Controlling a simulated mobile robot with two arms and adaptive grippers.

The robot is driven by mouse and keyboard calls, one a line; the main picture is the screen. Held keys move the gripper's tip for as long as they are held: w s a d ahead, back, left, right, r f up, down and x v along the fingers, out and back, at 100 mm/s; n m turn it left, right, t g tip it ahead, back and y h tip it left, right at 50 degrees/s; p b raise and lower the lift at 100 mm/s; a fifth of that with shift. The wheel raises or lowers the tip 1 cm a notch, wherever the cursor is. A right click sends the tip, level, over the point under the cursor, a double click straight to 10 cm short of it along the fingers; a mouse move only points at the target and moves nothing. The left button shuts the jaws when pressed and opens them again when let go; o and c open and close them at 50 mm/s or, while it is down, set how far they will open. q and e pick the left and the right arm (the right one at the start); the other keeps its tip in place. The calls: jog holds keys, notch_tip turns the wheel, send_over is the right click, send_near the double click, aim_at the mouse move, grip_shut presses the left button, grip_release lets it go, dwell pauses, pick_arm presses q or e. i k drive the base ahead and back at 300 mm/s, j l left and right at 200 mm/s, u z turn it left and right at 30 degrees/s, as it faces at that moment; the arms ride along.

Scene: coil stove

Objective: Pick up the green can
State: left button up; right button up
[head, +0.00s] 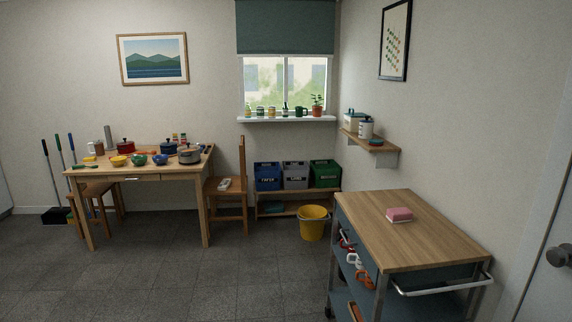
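I cannot make out a green can for certain. The windowsill (290,119) at the back holds several small items, including a green mug-like item (301,111) and a potted plant (317,104); the smaller ones are too small to identify. The wooden table (142,178) at the left holds pots, bowls and other small things, among them a green bowl (138,160). Neither of my grippers is in the head view.
A wooden-topped cart (402,240) with a pink block (399,215) on it stands at the front right. A yellow bucket (313,224) stands on the floor by a low rack of crates (295,175). A chair (228,205) stands beside the table. The grey floor (210,280) in front is clear.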

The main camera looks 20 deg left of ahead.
aim_at(260, 110)
jog(key=i+j+u, duration=0.3)
jog(key=i, duration=0.25)
jog(key=i+u, duration=0.4)
jog(key=i, duration=4.4)
jog(key=l+z, duration=0.05)
jog(key=l, duration=0.05)
